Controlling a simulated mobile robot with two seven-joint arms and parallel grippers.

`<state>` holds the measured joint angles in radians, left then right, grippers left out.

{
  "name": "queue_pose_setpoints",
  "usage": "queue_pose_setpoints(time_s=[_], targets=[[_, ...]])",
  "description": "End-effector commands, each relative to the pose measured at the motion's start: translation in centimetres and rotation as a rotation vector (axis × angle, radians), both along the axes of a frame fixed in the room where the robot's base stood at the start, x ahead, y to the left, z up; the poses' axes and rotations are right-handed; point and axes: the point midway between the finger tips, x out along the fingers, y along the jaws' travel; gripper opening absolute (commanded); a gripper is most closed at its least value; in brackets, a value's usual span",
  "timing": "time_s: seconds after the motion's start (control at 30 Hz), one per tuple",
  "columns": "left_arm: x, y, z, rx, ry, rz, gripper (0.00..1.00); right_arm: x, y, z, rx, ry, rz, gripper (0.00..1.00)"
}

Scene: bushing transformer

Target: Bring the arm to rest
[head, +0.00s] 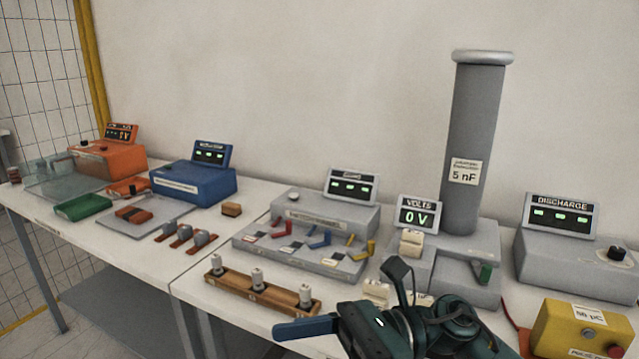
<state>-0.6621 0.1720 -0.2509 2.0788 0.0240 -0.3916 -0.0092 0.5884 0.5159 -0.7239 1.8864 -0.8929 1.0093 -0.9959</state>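One dark green arm of mine, which looks like the right one, comes in from the bottom edge right of centre. Its gripper end (345,305) is over the front edge of the table (150,250). A dark blue bar sticks out to its left and a dark curved part rises at its top. I cannot tell whether these are spread fingers, and no held object is clear. My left gripper is not in view.
A tall grey cylinder (474,150) marked 5 nF stands behind the arm. A grey switch box (300,255), a wooden strip with white posts (262,292) and a yellow box (580,328) are close by. The air at upper left is free.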

Motion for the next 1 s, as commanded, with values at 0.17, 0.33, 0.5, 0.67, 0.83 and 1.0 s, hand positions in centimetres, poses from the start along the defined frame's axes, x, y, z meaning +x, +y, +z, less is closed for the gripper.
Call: queue_pose_setpoints(time_s=[0.17,0.33,0.5,0.67,0.83,1.0], targets=[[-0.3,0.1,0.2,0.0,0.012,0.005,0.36,3.0,-1.0,0.2,0.311,0.704,-0.205,0.67],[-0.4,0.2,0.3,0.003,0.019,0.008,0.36,6.6,-5.2,-5.2,0.599,1.405,-0.379,0.67],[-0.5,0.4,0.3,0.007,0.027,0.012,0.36,5.8,-10.4,-15.8,0.918,2.102,-0.544,0.67],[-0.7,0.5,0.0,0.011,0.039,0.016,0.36,0.8,-13.9,-24.9,1.206,2.594,-0.67,0.67],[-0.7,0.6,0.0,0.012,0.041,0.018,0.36,-4.2,-15.5,-30.0,-1.288,-2.615,0.686,0.67],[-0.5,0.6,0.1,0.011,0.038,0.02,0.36,-6.0,-15.9,-31.4,-1.261,-2.508,0.664,0.67]])
